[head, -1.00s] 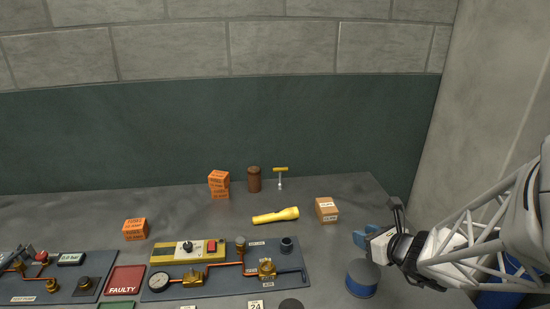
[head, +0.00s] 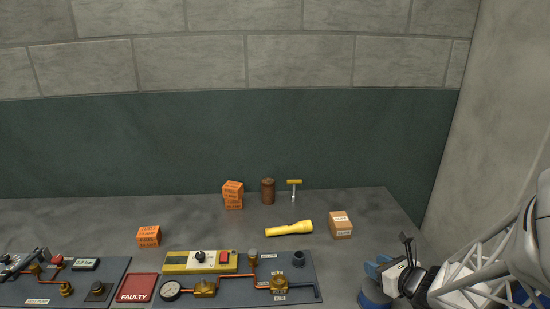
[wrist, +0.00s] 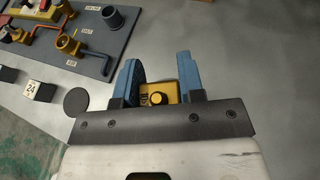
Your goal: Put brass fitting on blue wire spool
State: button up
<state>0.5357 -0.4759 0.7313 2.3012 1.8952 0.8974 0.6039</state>
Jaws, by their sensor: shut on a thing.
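My gripper (head: 374,268) is at the right of the bench in the head view, close above the blue wire spool (head: 372,297). The spool shows only partly there, cut by the lower edge and the gripper. In the wrist view my blue fingers (wrist: 160,78) are shut on the brass fitting (wrist: 158,94), a gold block with a round knob. Whether the fitting touches the spool is not clear.
A cardboard box (head: 340,225) and a yellow flashlight (head: 289,229) lie beyond the gripper. The valve panel (head: 240,291) is to the left, with the red FAULTY tray (head: 137,287) beside it. A dark disc (wrist: 75,101) lies left of my gripper in the wrist view.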

aim_at(373, 283)
jog(key=shift+f, duration=1.8)
jog(key=shift+f, duration=0.15)
jog(key=o, duration=1)
jog(key=shift+r, duration=0.2)
jog(key=shift+v, duration=1.15)
jog(key=shift+s+d+r, duration=0.1)
jog(key=shift+s+r, duration=0.05)
jog(key=shift+r, duration=1.65)
jog(key=shift+s+r, duration=0.15)
jog(key=shift+r, duration=1.7)
